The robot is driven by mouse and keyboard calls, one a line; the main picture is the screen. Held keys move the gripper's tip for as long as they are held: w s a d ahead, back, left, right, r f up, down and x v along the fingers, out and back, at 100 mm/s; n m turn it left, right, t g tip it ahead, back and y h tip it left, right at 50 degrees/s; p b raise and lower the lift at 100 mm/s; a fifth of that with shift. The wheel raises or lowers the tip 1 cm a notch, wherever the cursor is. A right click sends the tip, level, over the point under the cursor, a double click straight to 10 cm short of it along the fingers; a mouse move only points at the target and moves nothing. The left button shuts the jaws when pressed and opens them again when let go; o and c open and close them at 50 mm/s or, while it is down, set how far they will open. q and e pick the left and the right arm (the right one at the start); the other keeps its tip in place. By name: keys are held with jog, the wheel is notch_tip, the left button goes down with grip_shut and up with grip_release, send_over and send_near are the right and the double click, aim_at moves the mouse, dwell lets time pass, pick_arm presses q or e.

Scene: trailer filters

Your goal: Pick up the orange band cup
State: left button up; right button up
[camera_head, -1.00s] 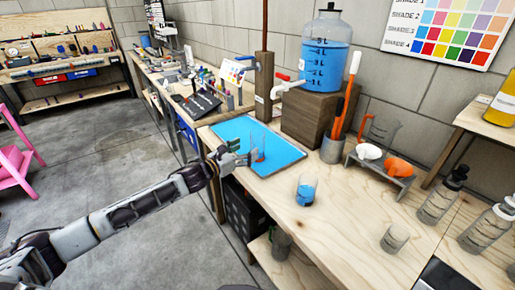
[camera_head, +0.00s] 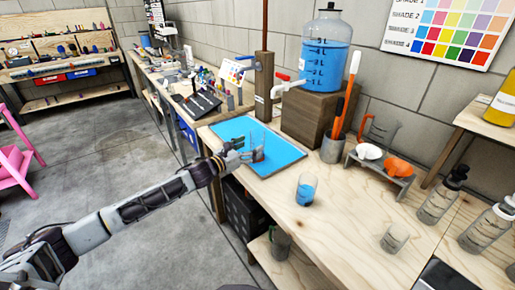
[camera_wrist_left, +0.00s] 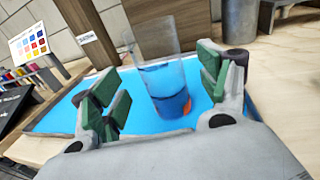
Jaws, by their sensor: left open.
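The orange band cup (camera_wrist_left: 165,82) is a clear glass with a bit of orange at its base, seen between the fingers in the left wrist view. In the head view the cup (camera_head: 259,139) stands on the blue mat (camera_head: 283,155), partly behind the fingers. My left gripper (camera_head: 247,150) is open, with its green-padded fingers on either side of the cup. In the left wrist view the gripper (camera_wrist_left: 158,88) shows a gap beside the cup, and I cannot tell whether either pad touches it. My right gripper is not in view.
A second glass with blue liquid (camera_head: 306,190) stands on the wooden bench right of the mat. A large blue-filled jug (camera_head: 326,60) with a tap sits on a wooden block (camera_head: 312,118) behind. A small grey cup (camera_head: 394,238) stands further right. Bare bench lies between.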

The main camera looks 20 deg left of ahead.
aim_at(253, 146)
pick_arm(q)
jog(key=shift+x, duration=2.35)
jog(key=shift+f, duration=0.15)
jog(key=c, duration=1.2)
